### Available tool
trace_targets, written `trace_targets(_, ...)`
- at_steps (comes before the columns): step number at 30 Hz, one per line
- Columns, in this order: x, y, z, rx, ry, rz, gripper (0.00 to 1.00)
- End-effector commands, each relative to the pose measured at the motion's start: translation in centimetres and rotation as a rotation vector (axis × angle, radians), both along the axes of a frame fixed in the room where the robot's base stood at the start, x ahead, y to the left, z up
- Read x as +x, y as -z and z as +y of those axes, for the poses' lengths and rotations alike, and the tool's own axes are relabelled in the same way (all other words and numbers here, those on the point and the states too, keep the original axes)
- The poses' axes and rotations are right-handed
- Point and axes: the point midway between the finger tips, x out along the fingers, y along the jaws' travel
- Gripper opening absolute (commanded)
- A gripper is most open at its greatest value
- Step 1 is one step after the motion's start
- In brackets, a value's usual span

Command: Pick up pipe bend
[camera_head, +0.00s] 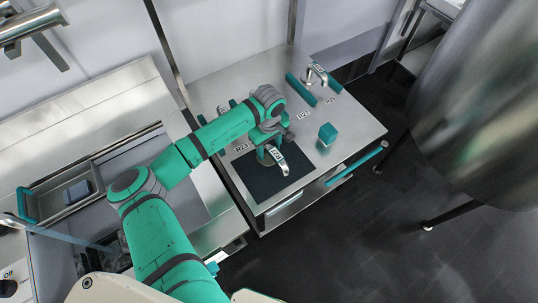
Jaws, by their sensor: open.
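A small curved metal pipe bend (283,165) with a white label stands out at the front of my gripper, above the dark mat (265,183) on the steel cabinet top. A second similar metal bend (319,71), also with a white label, is at the back right of the same top. My arm reaches from the lower left over the cabinet. My gripper (270,154) is open, pointing down at the nearer bend. The wrist partly hides the fingers, and I cannot tell whether they touch the bend.
A teal block (327,134) stands right of the mat. A teal bar (301,90) lies near the back. White labels mark the top. A steel sink (72,187) is at left. A large steel vessel (487,105) stands at right over dark floor.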

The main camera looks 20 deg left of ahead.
Motion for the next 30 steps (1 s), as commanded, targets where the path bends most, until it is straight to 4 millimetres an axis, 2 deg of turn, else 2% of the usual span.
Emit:
trace_targets(5, 0.0, 2.1, 0.0, 0.001, -0.001, -0.001, 0.47)
trace_targets(11, 0.0, 2.3, 0.0, 0.000, 0.000, -0.001, 0.47)
trace_targets(12, 0.0, 2.3, 0.0, 0.000, 0.000, -0.001, 0.45)
trace_targets(18, 0.0, 2.2, 0.0, 0.000, 0.000, -0.001, 0.00)
trace_targets(26, 0.1, 2.1, 0.0, 0.000, 0.000, -0.003, 0.00)
trace_targets(30, 0.1, 1.5, 0.0, 0.000, 0.001, -0.003, 0.00)
